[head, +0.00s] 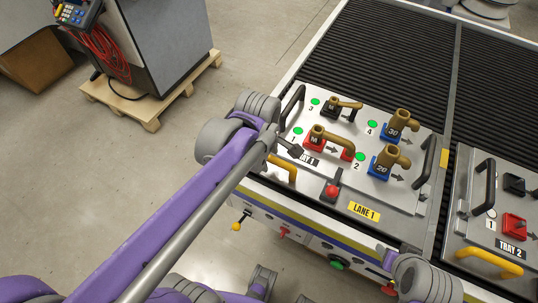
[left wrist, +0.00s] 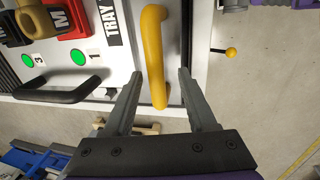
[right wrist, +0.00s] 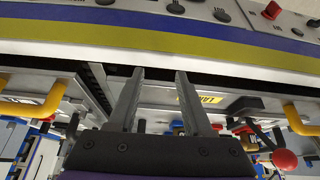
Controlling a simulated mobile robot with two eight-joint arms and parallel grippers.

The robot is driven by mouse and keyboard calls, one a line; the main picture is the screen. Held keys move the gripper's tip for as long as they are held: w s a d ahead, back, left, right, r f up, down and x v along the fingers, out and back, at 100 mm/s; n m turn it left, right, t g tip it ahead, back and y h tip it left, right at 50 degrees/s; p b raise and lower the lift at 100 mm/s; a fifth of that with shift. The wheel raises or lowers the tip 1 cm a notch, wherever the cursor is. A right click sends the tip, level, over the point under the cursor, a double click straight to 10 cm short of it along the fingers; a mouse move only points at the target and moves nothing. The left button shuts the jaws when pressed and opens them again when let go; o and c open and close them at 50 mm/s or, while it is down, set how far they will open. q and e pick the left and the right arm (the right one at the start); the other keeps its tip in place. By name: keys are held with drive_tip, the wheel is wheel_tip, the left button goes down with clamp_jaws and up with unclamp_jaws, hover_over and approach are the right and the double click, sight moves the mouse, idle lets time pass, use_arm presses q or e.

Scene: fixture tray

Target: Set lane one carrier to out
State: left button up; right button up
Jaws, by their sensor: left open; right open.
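The lane 1 carrier (head: 400,212) is a light metal plate on the black roller bed, with a yellow LANE 1 label (head: 364,212). A lever with a red ball knob (head: 332,190) stands at its front; the knob also shows in the right wrist view (right wrist: 285,160). A yellow handle (head: 283,170) is at its left front corner. My left gripper (head: 288,150) is open; in the left wrist view the yellow handle (left wrist: 153,55) appears between its fingers, contact unclear. My right gripper (right wrist: 158,75) is open and empty by the front edge; its fingertips are unclear in the head view.
On the carrier are red and blue blocks with brown pipe fittings (head: 395,155) and black side handles (head: 292,105). Tray 2 (head: 470,238) lies to the right. Knobs and a yellow ball lever (head: 237,226) line the front panel. Bare rollers (head: 390,50) lie behind.

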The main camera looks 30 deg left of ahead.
use_arm(q)
drive_tip(key=shift+r, duration=0.1)
wheel_tip(320, 180, up, 10)
drive_tip(key=s, duration=0.2)
drive_tip(key=shift+r+p, duration=0.2)
drive_tip(key=shift+p, duration=0.25)
